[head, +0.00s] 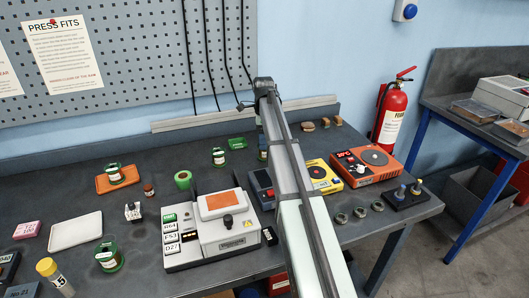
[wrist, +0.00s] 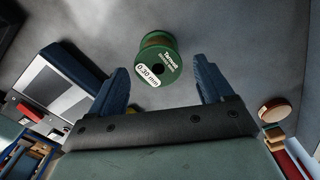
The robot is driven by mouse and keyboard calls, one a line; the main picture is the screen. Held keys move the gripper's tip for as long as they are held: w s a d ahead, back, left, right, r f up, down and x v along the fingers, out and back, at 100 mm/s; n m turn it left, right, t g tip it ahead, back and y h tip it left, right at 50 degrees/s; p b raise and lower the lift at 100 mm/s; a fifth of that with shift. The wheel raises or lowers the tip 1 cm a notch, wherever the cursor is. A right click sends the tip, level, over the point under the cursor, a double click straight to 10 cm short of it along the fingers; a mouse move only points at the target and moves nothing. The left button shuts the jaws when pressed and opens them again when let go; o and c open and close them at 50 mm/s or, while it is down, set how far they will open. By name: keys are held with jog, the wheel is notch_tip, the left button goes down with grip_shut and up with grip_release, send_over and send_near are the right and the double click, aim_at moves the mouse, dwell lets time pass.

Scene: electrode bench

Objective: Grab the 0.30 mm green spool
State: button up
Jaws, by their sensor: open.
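A green spool (wrist: 166,60) labelled 0.30 mm shows in the wrist view, at the upper middle. It lies on the dark grey bench, ahead of and between the two blue fingers of my gripper (wrist: 160,68). The fingers are spread apart, with a clear gap on each side of the spool, and nothing is held. Several green items stand on the bench there, including one on the orange tray (head: 103,186) and one at the front left (head: 109,259). Their labels are too small to read.
In the wrist view a device with a pale panel (wrist: 48,85) stands left of the spool, and a round red-rimmed item (wrist: 276,110) lies to the right. In the head view a grey instrument (head: 228,242) and an orange device (head: 387,173) flank my arm.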

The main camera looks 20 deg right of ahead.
jog(key=shift+s+f, duration=0.2)
jog(key=shift+f, duration=2.35)
jog(key=shift+c, duration=0.4)
jog(key=c, duration=1.3)
jog(key=shift+o, duration=0.2)
